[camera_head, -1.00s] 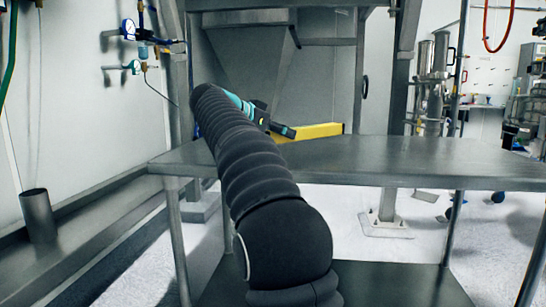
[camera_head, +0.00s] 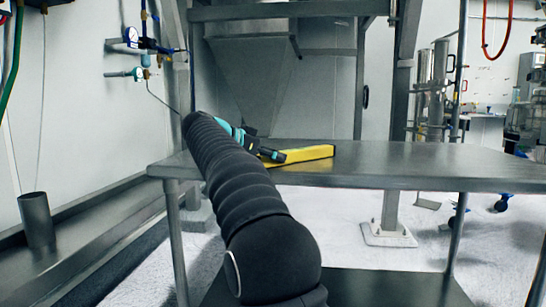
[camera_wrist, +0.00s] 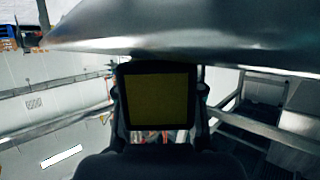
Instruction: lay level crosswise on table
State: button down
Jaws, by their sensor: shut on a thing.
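The yellow level (camera_head: 308,157) shows at the tabletop in the head view, its long side running left to right with a slight slant. My gripper (camera_head: 278,155) is shut on the level near its left part, and my arm hides the rest of that end. In the wrist view, the level's dark-edged yellow end (camera_wrist: 158,97) sits between the fingers. The grey metal table (camera_head: 420,168) lies beneath; the level is at or just above its surface, and I cannot tell if it touches.
The right half of the tabletop is clear. A metal hopper (camera_head: 270,75) and frame stand behind the table. Gauges and pipes (camera_head: 135,45) are on the left wall. A metal cylinder (camera_head: 37,220) stands at the lower left. The table has a lower shelf (camera_head: 395,290).

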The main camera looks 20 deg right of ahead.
jog(key=c, duration=0.7)
grip_release()
jog(key=shift+a+r, duration=0.2)
jog(key=p+v, duration=0.3)
jog(key=v, duration=0.8)
jog(key=shift+s+a+r, duration=0.1)
jog(key=shift+s+a, duration=0.05)
jog(key=shift+a, duration=0.15)
